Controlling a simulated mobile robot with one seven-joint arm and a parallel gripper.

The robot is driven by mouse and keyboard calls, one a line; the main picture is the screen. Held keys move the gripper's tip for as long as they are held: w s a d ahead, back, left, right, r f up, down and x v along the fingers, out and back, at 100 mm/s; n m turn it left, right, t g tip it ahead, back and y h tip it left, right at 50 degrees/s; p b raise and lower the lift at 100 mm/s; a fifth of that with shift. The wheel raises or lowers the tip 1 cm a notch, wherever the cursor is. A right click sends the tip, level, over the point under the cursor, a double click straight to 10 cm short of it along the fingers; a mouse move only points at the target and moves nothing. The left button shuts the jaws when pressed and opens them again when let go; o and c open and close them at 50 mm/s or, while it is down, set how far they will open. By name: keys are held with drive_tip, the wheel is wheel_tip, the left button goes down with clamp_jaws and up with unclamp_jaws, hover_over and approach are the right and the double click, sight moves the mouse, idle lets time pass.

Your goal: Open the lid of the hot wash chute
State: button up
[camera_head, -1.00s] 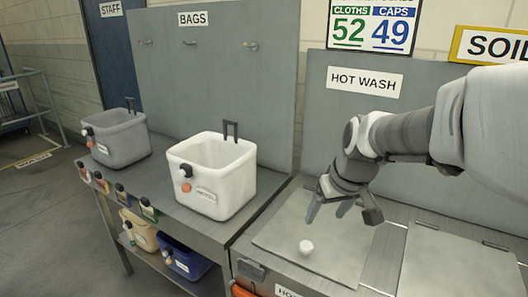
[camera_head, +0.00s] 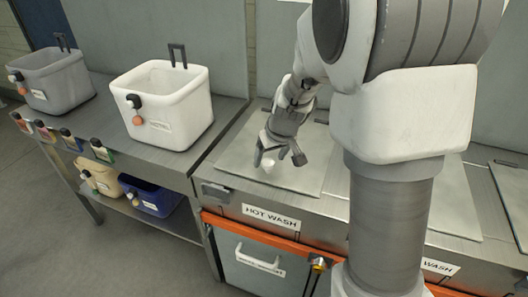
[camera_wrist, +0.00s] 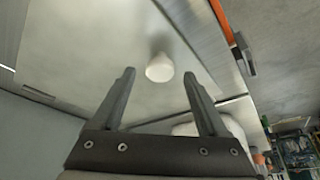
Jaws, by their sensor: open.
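The hot wash chute lid (camera_head: 236,150) is a flat grey metal plate lying closed in the counter, above the HOT WASH label (camera_head: 272,217). A small white round knob (camera_head: 268,165) stands on it near its front edge. My gripper (camera_head: 279,161) is over the lid, pointing down at the knob, its fingers open and empty. In the wrist view the knob (camera_wrist: 159,68) shows between and just beyond the two fingertips (camera_wrist: 159,76). Whether either finger touches the knob I cannot tell.
A white tub (camera_head: 160,105) and a grey tub (camera_head: 55,80) stand on the bench to the left. Another lid (camera_head: 455,200) lies right of my arm, which hides part of the counter. A white-handled front panel (camera_head: 262,262) is below the label.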

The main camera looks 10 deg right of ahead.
drive_tip(key=shift+w+f, duration=0.3)
drive_tip(key=shift+f, duration=0.35)
clamp_jaws()
idle(1.0)
